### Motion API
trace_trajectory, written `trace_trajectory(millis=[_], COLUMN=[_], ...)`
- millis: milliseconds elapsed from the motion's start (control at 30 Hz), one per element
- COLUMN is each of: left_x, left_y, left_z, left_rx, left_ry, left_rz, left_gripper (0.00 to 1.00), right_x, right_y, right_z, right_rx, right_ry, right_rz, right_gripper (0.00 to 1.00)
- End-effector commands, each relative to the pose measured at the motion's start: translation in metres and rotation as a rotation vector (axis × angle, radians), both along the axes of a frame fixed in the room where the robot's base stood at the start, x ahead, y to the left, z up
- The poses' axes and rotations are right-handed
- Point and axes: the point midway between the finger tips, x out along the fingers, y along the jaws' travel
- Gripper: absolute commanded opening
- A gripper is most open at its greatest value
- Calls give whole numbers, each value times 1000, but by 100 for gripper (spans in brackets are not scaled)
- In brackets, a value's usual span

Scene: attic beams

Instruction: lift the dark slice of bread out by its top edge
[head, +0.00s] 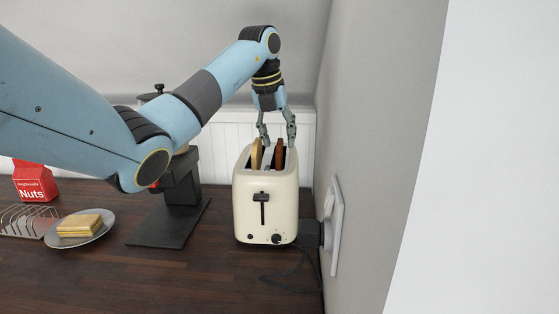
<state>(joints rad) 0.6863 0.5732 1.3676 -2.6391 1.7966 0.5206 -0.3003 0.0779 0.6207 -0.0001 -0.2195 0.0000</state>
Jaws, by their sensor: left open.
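The cream toaster (265,205) stands on the dark wooden counter, close to the wall on the right. A dark slice of bread (279,153) sticks up from its right slot. A pale slice (257,154) sticks up from its left slot. My left gripper (277,142) points down over the toaster, open, with its fingers apart near the tops of the slices. Whether a finger touches a slice, I cannot tell. The lower parts of both slices are hidden inside the toaster. My right gripper is not in view.
A plate (97,228) with stacked sandwich slices (80,225), a wire toast rack (27,219) and a red nuts bag (35,181) are at the left. A dark appliance (180,195) stands behind my left arm. A wall socket (333,225) and cable lie right of the toaster. The front counter is clear.

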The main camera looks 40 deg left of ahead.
Motion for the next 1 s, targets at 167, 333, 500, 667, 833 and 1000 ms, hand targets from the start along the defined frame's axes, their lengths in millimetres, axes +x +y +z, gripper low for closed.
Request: trace_trajectory(millis=[167, 333, 500, 667, 833, 1000], left_x=[3, 3, 3, 3, 3, 3], left_y=[0, 0, 0, 0, 1, 1], left_z=[-10, -10, -10, -10, -10, -9], left_rx=[0, 0, 0, 0, 0, 0], left_ry=[-1, -1, -1, -1, -1, -1], left_rz=[0, 0, 0, 0, 0, 1], left_gripper=[44, 42, 20, 0, 0, 0], right_x=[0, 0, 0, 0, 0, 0], right_y=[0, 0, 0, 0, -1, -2], right_z=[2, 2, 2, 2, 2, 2], right_rx=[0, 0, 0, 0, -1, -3], right_ry=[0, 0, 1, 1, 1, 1], right_rz=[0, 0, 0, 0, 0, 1], right_gripper=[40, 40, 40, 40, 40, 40])
